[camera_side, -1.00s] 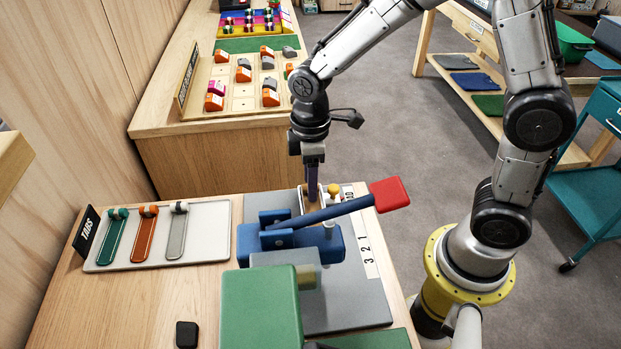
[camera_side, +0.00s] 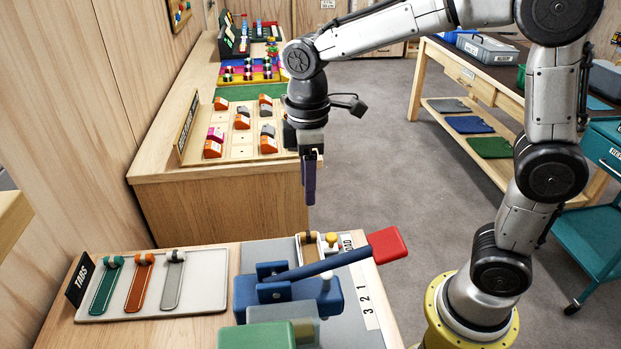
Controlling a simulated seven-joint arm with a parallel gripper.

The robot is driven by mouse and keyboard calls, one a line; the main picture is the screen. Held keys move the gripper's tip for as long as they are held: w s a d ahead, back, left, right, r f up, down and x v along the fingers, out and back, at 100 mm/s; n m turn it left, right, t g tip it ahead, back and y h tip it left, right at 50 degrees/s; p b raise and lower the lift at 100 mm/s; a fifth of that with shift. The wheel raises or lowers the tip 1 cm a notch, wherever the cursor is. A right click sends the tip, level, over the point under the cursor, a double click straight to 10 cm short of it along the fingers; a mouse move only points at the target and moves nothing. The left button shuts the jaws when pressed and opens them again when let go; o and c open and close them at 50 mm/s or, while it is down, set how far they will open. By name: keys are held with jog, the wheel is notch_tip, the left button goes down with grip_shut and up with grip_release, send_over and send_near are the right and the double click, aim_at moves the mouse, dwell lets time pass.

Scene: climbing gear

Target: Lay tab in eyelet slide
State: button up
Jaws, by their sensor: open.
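A tan tab-like piece (camera_side: 307,249) lies at the back of the grey base plate, where the slide seems to be, beside a yellow knob (camera_side: 331,239). The blue press body partly hides it, so I cannot tell how it is seated. My gripper (camera_side: 309,198) points down above this piece, clear of it. Its fingers are seen edge-on, open, with nothing visible between them. A green tab (camera_side: 107,285), an orange tab (camera_side: 139,284) and a grey tab (camera_side: 172,281) lie on the pale tray (camera_side: 208,290) marked TABS at the left.
A blue press (camera_side: 258,292) with a red-handled lever (camera_side: 387,243) stands in front of the tan piece, its lever slanting up to the right. A green block (camera_side: 258,337) is at the front. A wooden bench (camera_side: 215,196) with other gear stands behind. Air around my gripper is clear.

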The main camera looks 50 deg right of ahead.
jog(key=s+d+r+m+t, duration=0.1)
jog(key=s+d+m+t, duration=0.1)
jog(key=s, duration=0.6)
jog(key=s+d+r+m+t, duration=0.2)
jog(key=s+d+m+t, duration=0.1)
jog(key=s+m, duration=0.4)
jog(key=shift+s+d+t, duration=0.3)
jog(key=shift+s+d, duration=0.5)
